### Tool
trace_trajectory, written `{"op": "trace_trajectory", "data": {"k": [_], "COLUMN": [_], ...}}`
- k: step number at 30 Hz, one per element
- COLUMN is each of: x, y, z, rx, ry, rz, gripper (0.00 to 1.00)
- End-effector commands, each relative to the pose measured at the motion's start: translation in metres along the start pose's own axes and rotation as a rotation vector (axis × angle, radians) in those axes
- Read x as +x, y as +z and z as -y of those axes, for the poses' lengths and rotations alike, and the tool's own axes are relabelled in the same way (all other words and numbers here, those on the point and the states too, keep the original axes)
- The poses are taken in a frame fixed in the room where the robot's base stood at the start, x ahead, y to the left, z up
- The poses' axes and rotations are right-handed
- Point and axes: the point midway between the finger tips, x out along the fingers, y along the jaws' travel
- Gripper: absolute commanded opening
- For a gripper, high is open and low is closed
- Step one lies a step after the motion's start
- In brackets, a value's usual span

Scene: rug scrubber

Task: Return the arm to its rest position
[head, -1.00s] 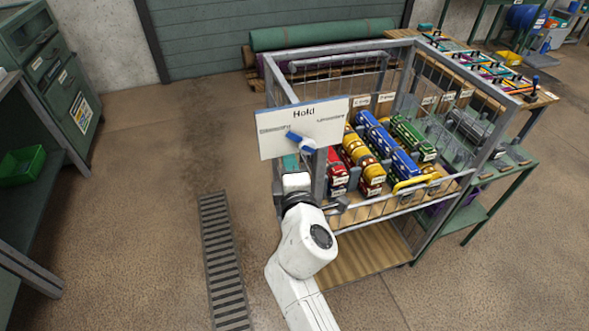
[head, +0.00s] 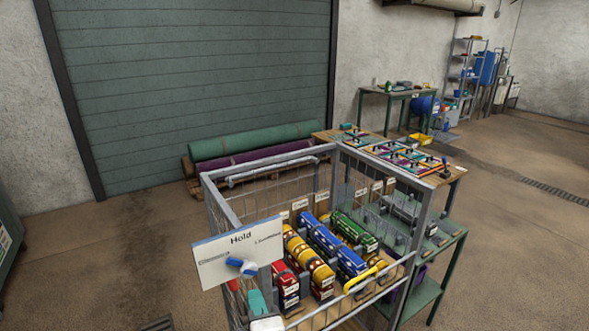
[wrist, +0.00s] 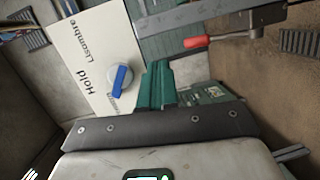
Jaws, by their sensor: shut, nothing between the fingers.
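My gripper (wrist: 157,84) shows at the wrist view's middle, its teal fingers shut together with nothing between them. In the head view my gripper (head: 257,302) is at the bottom edge, just below the white "Hold" sign (head: 214,262). The rest of my arm is out of view there. The sign has a blue knob (head: 240,266), which also shows in the wrist view (wrist: 121,80), left of the fingers and apart from them in the picture.
A wire-sided cart (head: 428,230) holds several red, yellow, blue and green items. A red-handled part (wrist: 196,42) is close beyond the fingers. A workbench (head: 440,180) stands behind right. Rolled rugs (head: 255,140) lie by the shutter. Floor at left is open.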

Motion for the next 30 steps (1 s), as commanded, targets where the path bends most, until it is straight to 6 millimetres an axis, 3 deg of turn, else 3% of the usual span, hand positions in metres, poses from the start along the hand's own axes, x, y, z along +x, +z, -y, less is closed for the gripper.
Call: {"op": "trace_trajectory", "data": {"k": [5,8,12,15,19,24,27,30], "x": [-0.035,-0.070,-0.133,-0.188,-0.267,-0.354,-0.387,-0.403], "y": [0.091,0.141,0.197,0.225,0.245,0.246,0.242,0.238], "z": [0.053,0.089,0.138,0.170,0.205,0.228,0.234,0.235], "rx": [0.284,0.474,0.743,0.935,1.176,1.416,1.496,1.536], "ry": [-0.172,-0.273,-0.403,-0.490,-0.591,-0.690,-0.727,-0.747], "rz": [0.220,0.368,0.585,0.750,0.972,1.217,1.311,1.358], "gripper": [0.00,0.00,0.00,0.00,0.00,0.00,0.00,0.00]}}
